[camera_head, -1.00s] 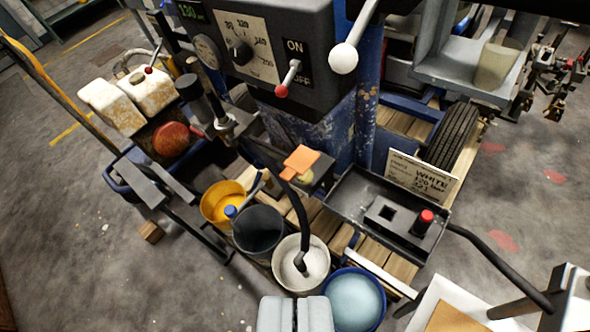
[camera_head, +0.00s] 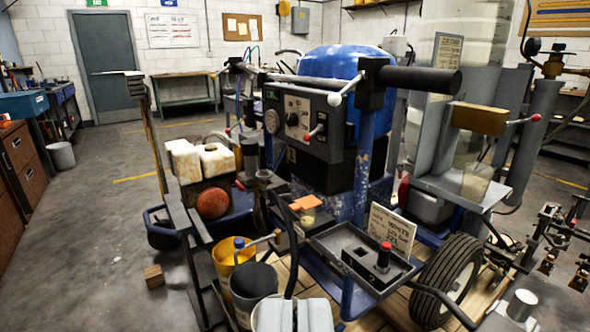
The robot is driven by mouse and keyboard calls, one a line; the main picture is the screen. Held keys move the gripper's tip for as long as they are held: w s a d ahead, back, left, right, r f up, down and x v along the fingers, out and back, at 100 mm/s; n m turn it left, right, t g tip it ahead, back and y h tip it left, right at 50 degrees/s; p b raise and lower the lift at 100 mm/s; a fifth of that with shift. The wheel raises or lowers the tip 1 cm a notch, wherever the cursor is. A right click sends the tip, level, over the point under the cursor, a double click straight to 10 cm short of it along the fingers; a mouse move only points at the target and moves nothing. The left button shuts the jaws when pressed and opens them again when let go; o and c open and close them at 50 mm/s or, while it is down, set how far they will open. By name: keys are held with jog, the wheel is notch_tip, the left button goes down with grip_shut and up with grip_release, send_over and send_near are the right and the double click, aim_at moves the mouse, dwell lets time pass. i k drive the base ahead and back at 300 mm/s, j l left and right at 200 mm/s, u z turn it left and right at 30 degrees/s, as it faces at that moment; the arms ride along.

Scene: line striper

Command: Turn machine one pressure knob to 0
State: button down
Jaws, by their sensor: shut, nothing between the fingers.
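The line striper (camera_head: 338,150) stands in front of me, with a dark control panel (camera_head: 305,127) on its front. The pressure knob (camera_head: 292,119) is a small black knob on a pale dial plate, left of a red-tipped lever switch (camera_head: 314,132). The knob's setting is too small to read now. A green display (camera_head: 271,94) sits at the panel's upper left, above a round gauge (camera_head: 272,121). My gripper (camera_head: 295,303) shows at the bottom centre, its two pale fingers together and empty, well short of the panel.
A yellow bucket (camera_head: 231,258), a dark bucket (camera_head: 252,285) and a black tray (camera_head: 358,258) with a red-topped item stand between me and the panel. A white-knobbed lever (camera_head: 336,98) juts out beside the panel. Open floor (camera_head: 85,255) lies to the left.

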aim_at(290, 119)
jog(key=i+j, duration=0.85)
